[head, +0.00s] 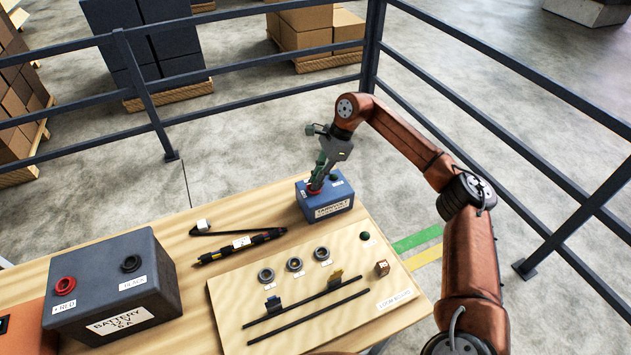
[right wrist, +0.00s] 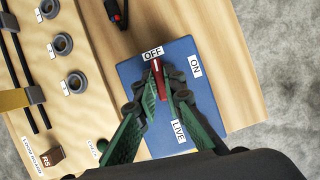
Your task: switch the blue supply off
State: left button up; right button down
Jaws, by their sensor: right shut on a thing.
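The blue supply (head: 318,205) is a box at the far right corner of the wooden table; it also shows in the right wrist view (right wrist: 207,103). Its top carries an OFF label (right wrist: 152,53), an ON label (right wrist: 195,66) and a LIVE label (right wrist: 178,131). My right gripper (head: 315,187) reaches down onto it from above. In the right wrist view my right gripper (right wrist: 159,92) has its green fingers shut on a red lever (right wrist: 157,72). The lever's visible end points at OFF. Its lower part is hidden between the fingers. My left gripper is out of view.
A grey battery box (head: 118,290) with a red and a black terminal stands at the left. A dark probe-like tool (head: 240,245) lies mid-table. A wooden board (head: 290,320) with several rings and two dark rails fills the front right. Dark railings (head: 375,45) surround the table.

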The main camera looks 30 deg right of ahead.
jog(key=shift+w+n, duration=0.1)
jog(key=shift+n, duration=0.5)
jog(key=shift+g, duration=0.3)
jog(key=c, duration=2)
grip_release()
jog(key=shift+d+r, duration=0.1)
jog(key=v, duration=1.1)
jog(key=shift+d+r, duration=0.1)
jog(key=shift+r, duration=0.3)
